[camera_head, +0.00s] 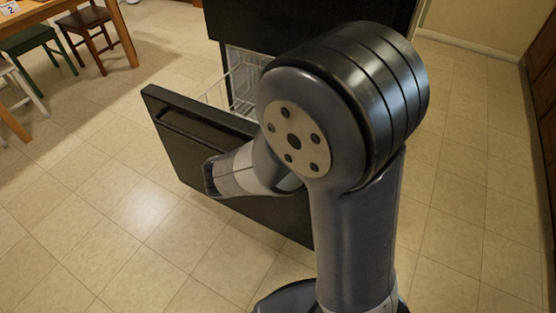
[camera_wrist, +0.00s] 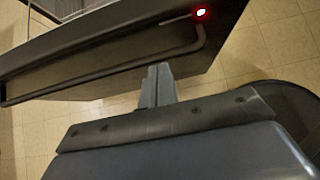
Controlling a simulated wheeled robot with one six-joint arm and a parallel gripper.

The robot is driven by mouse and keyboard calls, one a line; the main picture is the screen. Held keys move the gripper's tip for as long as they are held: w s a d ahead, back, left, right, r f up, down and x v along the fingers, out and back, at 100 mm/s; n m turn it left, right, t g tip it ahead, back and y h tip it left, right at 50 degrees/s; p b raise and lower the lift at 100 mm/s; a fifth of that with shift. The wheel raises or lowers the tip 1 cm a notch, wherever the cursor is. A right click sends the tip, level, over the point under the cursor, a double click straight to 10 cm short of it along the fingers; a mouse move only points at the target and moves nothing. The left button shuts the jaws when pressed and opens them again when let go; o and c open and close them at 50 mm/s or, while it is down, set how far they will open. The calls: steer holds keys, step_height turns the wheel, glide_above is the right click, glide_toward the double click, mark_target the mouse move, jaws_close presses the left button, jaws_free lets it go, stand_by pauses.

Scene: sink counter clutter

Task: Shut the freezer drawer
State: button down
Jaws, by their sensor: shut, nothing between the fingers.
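The black freezer drawer (camera_head: 190,138) is pulled out from the black refrigerator (camera_head: 285,25) at the back, and a gap shows behind its front panel. A white wire basket (camera_head: 243,84) shows inside it. The drawer front (camera_wrist: 110,60) and its long dark handle (camera_wrist: 100,75) also fill the upper part of the wrist view. My gripper (camera_wrist: 158,72) is shut and empty, its fingertips close to the handle and drawer front; I cannot tell whether they touch. In the head view my arm covers part of the drawer and the fingers cannot be made out.
Tiled floor (camera_head: 130,225) lies open in front and to the left of the drawer. A wooden table (camera_head: 60,12) with chairs, one brown (camera_head: 88,25) and one green (camera_head: 28,40), stands at the upper left. A wooden cabinet (camera_head: 542,90) is at the right edge.

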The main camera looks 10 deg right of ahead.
steer(key=x, duration=0.3)
steer(key=r+b+x, duration=0.1)
steer(key=x, duration=0.3)
steer(key=w+d+b+x, duration=0.1)
steer(key=x, duration=0.2)
steer(key=shift+w, duration=0.2)
steer(key=shift+w+d, duration=0.4)
steer(key=shift+w, duration=0.1)
